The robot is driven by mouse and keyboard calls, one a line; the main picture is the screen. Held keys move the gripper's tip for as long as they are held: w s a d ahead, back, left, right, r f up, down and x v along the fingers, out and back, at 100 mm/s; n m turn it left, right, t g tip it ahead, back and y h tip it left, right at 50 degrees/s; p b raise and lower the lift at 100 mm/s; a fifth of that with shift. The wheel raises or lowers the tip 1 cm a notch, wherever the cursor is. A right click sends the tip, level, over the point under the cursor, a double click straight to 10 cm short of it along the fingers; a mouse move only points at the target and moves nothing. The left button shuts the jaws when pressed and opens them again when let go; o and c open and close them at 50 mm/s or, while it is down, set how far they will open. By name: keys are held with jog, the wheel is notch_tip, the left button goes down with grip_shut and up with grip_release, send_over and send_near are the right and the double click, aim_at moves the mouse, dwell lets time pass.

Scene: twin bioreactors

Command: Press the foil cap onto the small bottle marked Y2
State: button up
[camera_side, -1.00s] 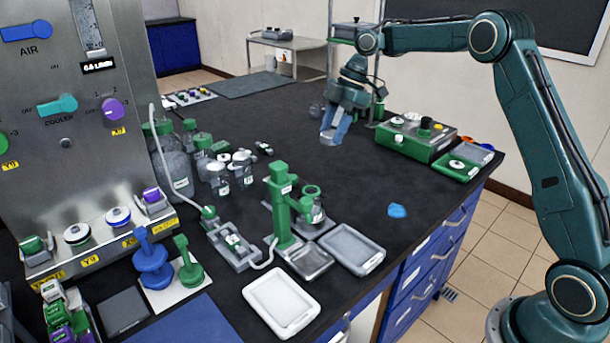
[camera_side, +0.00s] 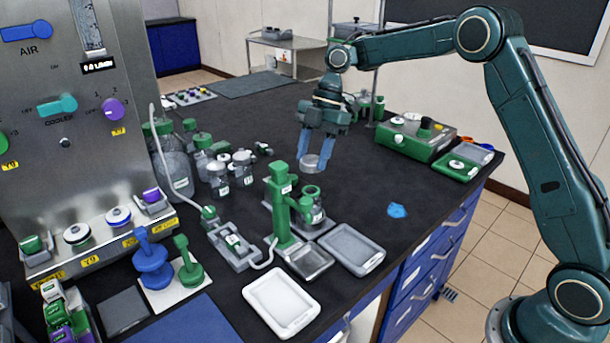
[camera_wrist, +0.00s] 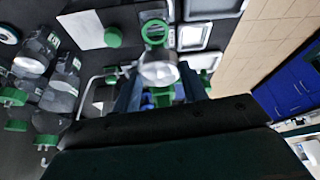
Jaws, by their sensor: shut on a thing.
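My gripper (camera_side: 313,158) is shut on the silver foil cap (camera_side: 314,163) and holds it above the dark bench, behind and above the green stand. In the wrist view the cap (camera_wrist: 160,74) sits between the two blue fingers of my gripper (camera_wrist: 160,85). A small clear bottle (camera_side: 316,214) stands under the green ring of the stand (camera_side: 283,215); the cap is apart from it. Its label is too small to read, so I cannot tell whether it is Y2. Other small lidded bottles (camera_side: 218,180) stand to the left; their marks are also unreadable.
Large green-capped bottles (camera_side: 176,170) stand by the steel panel (camera_side: 75,130) at left. Two trays (camera_side: 281,302) (camera_side: 352,248) lie in front of and right of the stand. A green instrument box (camera_side: 415,138) is at right.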

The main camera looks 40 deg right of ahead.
jog(key=shift+f, duration=2.85)
jog(key=shift+f, duration=0.15)
dwell(0.4)
jog(key=o, duration=1.5)
jog(key=shift+r, duration=3.5)
